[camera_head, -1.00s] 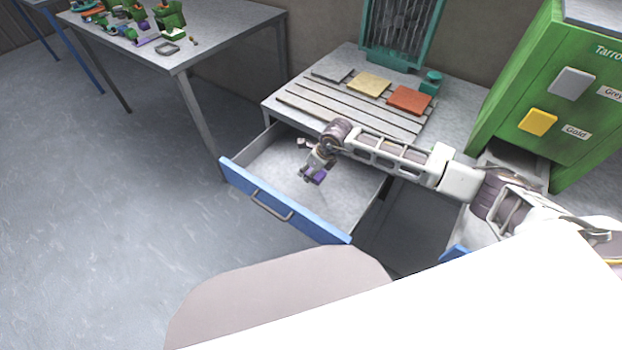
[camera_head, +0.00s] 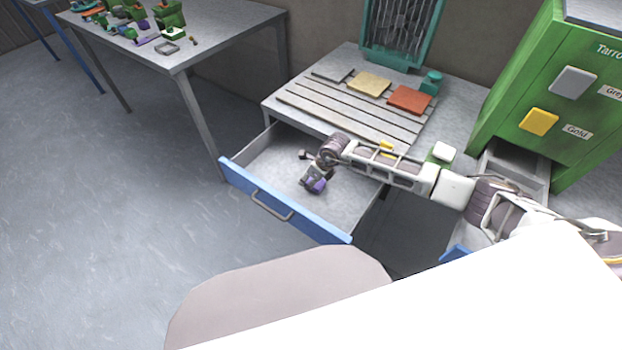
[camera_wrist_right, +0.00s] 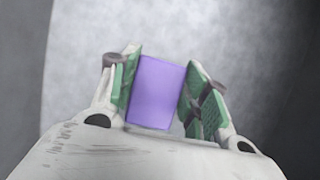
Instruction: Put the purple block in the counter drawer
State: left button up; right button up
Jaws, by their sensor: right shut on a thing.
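The counter drawer (camera_head: 286,217) is pulled open, with its blue front and grey handle toward the lower left. My right gripper (camera_head: 314,184) is inside the drawer's outline in the head view, pointing down. It is shut on the purple block (camera_wrist_right: 157,92), which sits between its green finger pads in the right wrist view. The block (camera_head: 316,185) also shows small at the fingertips in the head view. I cannot tell whether the block touches the drawer floor. My left gripper is not in view.
The counter (camera_head: 300,88) behind the drawer bears a slatted board (camera_head: 345,112), coloured plates and a teal-framed rack (camera_head: 400,35). A green cabinet (camera_head: 552,95) stands at right. A table (camera_head: 215,35) with several small parts is at upper left.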

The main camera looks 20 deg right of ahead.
aim_at(322, 185)
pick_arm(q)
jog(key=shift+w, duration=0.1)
pick_arm(e)
jog(key=shift+f, duration=0.1)
jog(key=o, duration=1)
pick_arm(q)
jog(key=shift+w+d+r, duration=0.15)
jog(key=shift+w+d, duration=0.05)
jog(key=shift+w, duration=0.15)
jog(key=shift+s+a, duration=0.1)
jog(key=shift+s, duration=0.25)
pick_arm(e)
jog(key=shift+s+d+r, duration=0.15)
jog(key=shift+r, duration=0.45)
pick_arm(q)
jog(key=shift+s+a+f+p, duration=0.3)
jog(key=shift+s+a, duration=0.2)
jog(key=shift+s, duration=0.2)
pick_arm(e)
jog(key=shift+v, duration=5.45)
jog(key=shift+s, duration=0.1)
